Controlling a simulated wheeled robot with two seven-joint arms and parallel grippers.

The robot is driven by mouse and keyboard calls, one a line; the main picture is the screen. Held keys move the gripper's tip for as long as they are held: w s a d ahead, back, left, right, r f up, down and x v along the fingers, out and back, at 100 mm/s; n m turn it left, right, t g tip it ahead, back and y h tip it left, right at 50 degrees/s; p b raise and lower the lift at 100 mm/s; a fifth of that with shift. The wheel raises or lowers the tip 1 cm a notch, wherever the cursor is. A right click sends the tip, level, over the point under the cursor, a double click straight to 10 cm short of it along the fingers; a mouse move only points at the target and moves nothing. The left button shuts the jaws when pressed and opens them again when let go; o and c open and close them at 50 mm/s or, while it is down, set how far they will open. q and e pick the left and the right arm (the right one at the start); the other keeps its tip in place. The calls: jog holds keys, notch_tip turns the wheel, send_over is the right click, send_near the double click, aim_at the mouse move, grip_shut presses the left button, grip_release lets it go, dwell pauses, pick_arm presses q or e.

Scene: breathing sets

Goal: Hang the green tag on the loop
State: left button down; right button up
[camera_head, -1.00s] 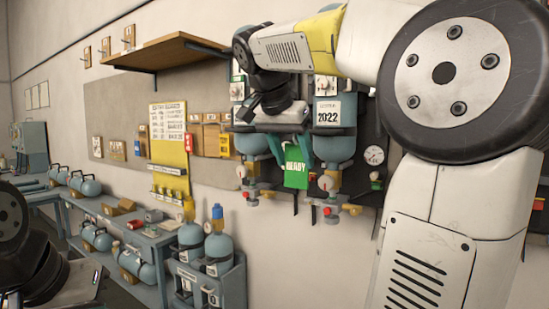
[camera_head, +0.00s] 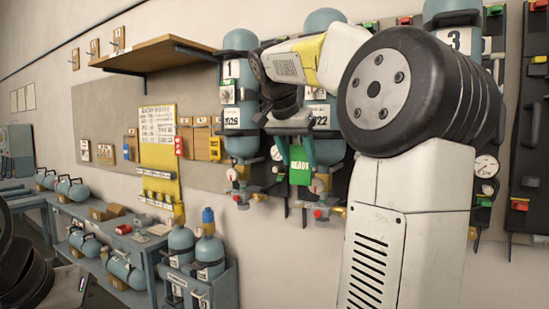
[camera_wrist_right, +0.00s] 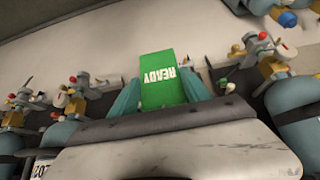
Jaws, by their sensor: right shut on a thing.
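The green tag (camera_head: 300,172) reads READY and is held in my right gripper (camera_head: 296,150), whose teal fingers are on either side of it. In the right wrist view the tag (camera_wrist_right: 168,82) stands out past the fingers (camera_wrist_right: 163,98), its lettering upside down. I cannot make out the loop. Only dark parts of my left arm show at the lower left edge; its fingers are out of view.
Another wall cylinder (camera_head: 241,145), with gauge and valve fittings, hangs to the left. Round gauges (camera_head: 486,166) are at the right. A wooden shelf (camera_head: 155,53) juts out at upper left. Below stand a cylinder rack (camera_head: 222,285) and a bench with cylinders (camera_head: 120,270).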

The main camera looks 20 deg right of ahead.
jog(key=w+d+f, duration=0.1)
jog(key=w+d, duration=0.4)
jog(key=shift+d+f, duration=0.4)
dwell(0.5)
jog(key=o, duration=1.4)
